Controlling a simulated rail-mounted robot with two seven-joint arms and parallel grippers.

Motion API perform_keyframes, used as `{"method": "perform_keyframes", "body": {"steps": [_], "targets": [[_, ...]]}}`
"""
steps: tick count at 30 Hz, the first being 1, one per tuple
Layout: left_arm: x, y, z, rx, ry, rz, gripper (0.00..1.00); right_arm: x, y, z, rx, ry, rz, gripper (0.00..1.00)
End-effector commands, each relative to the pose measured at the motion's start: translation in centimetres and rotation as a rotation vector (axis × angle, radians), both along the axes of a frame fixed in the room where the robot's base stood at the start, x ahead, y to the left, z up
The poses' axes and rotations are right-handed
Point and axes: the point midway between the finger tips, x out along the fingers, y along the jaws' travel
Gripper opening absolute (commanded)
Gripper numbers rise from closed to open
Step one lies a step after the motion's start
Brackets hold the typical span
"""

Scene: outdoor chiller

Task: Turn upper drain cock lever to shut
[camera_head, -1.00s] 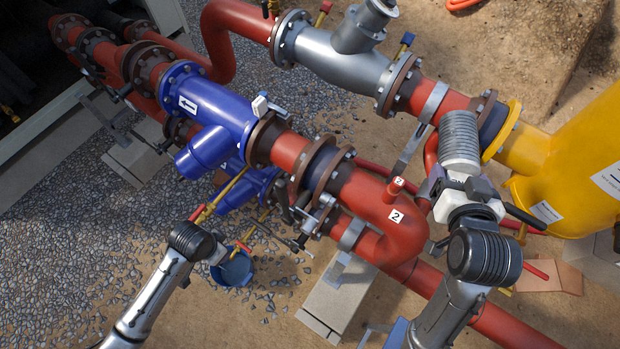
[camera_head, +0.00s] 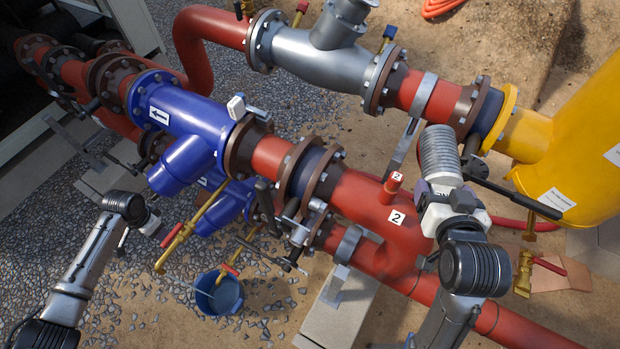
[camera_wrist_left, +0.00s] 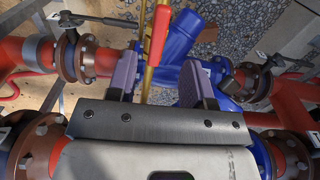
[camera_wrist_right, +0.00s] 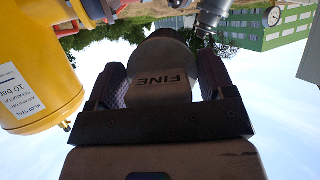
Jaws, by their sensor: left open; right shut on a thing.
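The upper drain cock is on a slanting brass pipe (camera_head: 199,212) below the blue strainer body (camera_head: 190,160). Its red lever (camera_head: 171,236) lies roughly along the pipe. In the left wrist view, the lever (camera_wrist_left: 160,32) shows just beyond and between my open fingers. My left gripper (camera_head: 158,230) is open and empty beside the lever; I cannot tell whether it touches. My right gripper (camera_head: 447,192) is shut on a grey ribbed cylinder (camera_head: 438,150). Its end, marked "FINE" (camera_wrist_right: 165,82), sits between the fingers in the right wrist view.
A lower brass cock with a red lever (camera_head: 229,269) is above a blue bucket (camera_head: 228,299) on gravel. Black-handled levers (camera_head: 265,200) and red pipework (camera_head: 385,225) are to the right. A yellow vessel (camera_head: 580,160) stands at the far right.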

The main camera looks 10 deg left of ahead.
Motion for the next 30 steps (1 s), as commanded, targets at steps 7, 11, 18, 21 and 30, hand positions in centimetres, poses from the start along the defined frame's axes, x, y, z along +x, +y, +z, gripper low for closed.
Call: {"method": "perform_keyframes", "body": {"steps": [7,11,18,21,30], "targets": [[0.0,-0.1,-4.3,0.000,0.000,0.000,0.47,0.0,0.0,-0.7,0.000,-0.002,0.000,0.46],[0.0,-0.1,-5.8,0.000,-0.001,0.001,0.47,0.0,0.0,-1.0,0.000,-0.002,0.000,0.46],[0.0,0.0,-7.2,0.002,-0.002,-0.001,0.47,0.0,0.0,-1.2,0.000,-0.002,0.000,0.46],[0.0,-0.1,-7.4,0.002,-0.002,-0.001,0.47,0.0,0.0,-1.2,0.000,-0.002,0.000,0.46],[0.0,-0.1,-7.4,0.002,-0.002,-0.002,0.41,0.0,0.0,-1.2,0.000,-0.002,0.000,0.46]]}}
